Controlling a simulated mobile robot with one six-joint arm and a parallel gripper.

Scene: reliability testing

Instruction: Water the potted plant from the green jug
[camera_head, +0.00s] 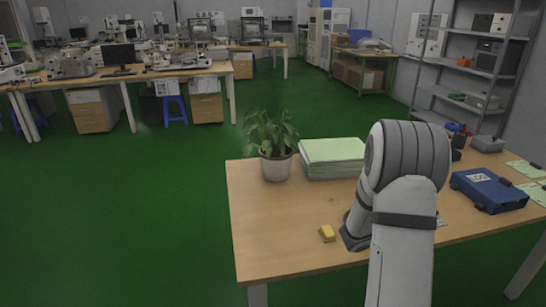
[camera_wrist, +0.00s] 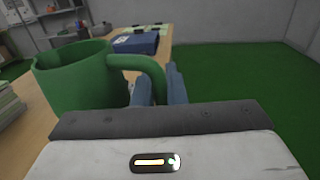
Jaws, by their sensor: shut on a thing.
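The green jug (camera_wrist: 78,82) fills the left of the wrist view, with its open rim upward and roughly level. My gripper (camera_wrist: 160,88) is shut on the jug's handle, which curves down between the two bluish fingers. In the head view my arm hides the jug and the fingers. The potted plant (camera_head: 274,137) stands upright in a whitish pot (camera_head: 276,167) near the table's far left corner, left of my arm and apart from it. I cannot see what is inside the jug.
On the wooden table (camera_head: 275,225), a stack of pale green paper (camera_head: 333,157) sits right of the plant. A yellow sponge-like block (camera_head: 327,233) lies near the front edge, and a blue case (camera_head: 488,190) lies at the right. The table's left front is clear.

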